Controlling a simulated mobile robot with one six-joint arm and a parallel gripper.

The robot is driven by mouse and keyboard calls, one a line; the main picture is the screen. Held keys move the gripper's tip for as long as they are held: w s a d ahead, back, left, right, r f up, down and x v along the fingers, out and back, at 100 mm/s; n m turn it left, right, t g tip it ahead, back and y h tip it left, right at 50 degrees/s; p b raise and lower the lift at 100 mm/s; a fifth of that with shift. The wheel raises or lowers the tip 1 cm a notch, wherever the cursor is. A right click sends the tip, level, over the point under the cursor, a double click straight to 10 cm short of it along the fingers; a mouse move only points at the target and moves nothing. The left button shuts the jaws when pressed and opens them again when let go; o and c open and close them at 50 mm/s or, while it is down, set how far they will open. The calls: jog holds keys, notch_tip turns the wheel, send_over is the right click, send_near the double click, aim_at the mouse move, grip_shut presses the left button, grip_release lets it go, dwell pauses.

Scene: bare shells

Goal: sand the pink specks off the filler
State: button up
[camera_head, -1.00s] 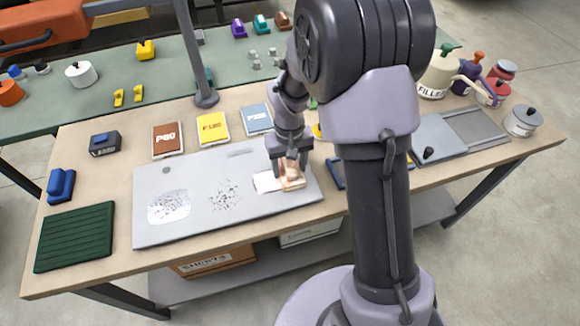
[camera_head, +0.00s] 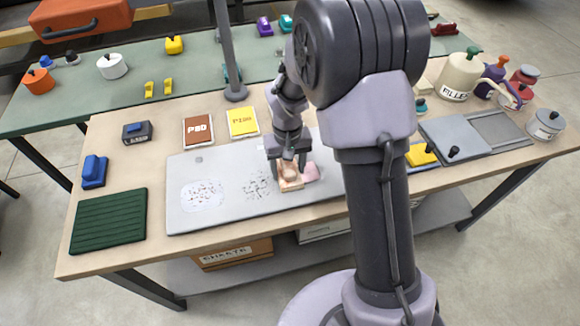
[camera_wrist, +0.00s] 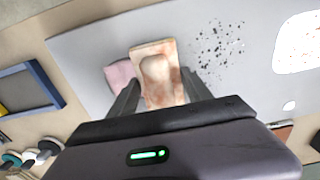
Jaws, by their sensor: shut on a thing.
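My gripper (camera_head: 288,164) is shut on a tan sanding block (camera_head: 290,184), low on the grey panel; I cannot tell whether the block touches it. The block, with a pale rounded knob, also shows between the fingers in the wrist view (camera_wrist: 154,70). A pink patch (camera_head: 311,172) shows just right of the block; part of it is hidden under or behind the block. A white filler patch with specks (camera_head: 202,196) lies toward the panel's left end. In the wrist view this white patch (camera_wrist: 300,42) has pinkish specks. The grey panel (camera_head: 230,222) lies flat on the bench.
Dark specks (camera_head: 258,186) lie on the panel between the block and the white patch. A P80 pad (camera_head: 198,130) and a yellow pad (camera_head: 242,122) lie behind the panel. A green ribbed mat (camera_head: 108,220) is at left. My arm hides the panel's right end.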

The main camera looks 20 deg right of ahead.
jog(key=shift+a, duration=0.4)
notch_tip(320, 180, up, 4)
jog(key=shift+a+r+p, duration=0.1)
jog(key=shift+a+p, duration=0.05)
jog(key=shift+p, duration=1.1)
jog(key=shift+a+r+p, duration=0.1)
jog(key=shift+r+p, duration=0.5)
jog(key=shift+r, duration=0.1)
jog(key=shift+r+p, duration=1.15)
jog(key=shift+r, duration=0.3)
